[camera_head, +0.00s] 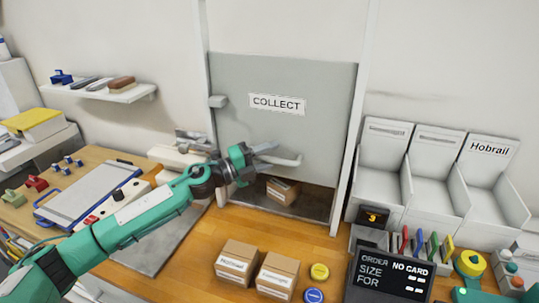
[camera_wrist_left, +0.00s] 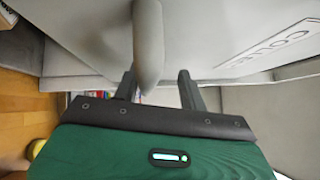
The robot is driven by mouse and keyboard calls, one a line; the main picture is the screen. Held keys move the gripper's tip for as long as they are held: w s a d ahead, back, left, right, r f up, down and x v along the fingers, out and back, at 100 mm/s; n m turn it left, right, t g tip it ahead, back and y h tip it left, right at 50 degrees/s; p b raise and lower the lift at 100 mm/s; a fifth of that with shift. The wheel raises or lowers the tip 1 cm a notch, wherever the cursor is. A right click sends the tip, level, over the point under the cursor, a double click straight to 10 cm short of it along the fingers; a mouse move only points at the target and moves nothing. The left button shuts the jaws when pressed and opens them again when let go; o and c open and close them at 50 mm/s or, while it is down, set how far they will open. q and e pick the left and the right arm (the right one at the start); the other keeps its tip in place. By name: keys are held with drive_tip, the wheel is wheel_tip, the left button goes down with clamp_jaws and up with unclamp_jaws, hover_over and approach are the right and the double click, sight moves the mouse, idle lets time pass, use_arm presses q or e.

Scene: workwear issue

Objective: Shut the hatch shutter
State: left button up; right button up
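The hatch shutter (camera_head: 285,85) is a grey panel with a COLLECT sign (camera_head: 277,105), standing between white side posts. It is mostly down, with a dark gap beneath its lower edge. A pale bar handle (camera_head: 288,160) sticks out near that edge. My left gripper (camera_head: 266,157) is at the handle, its fingers spread. In the left wrist view, the rounded handle (camera_wrist_left: 148,40) reaches between the open fingers (camera_wrist_left: 158,80), closer to the left one; whether they touch is unclear. My right gripper cannot be made out.
A small carton (camera_head: 283,190) sits in the hatch opening under the shutter. Two cartons (camera_head: 237,262) stand on the wooden counter in front, beside yellow and blue discs (camera_head: 319,271). White bins (camera_head: 435,170) and an order display (camera_head: 392,275) are at the right. A clipboard (camera_head: 92,190) lies left.

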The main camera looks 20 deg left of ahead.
use_arm(q)
drive_tip(key=shift+a+r, duration=0.1)
drive_tip(key=shift+r, duration=0.05)
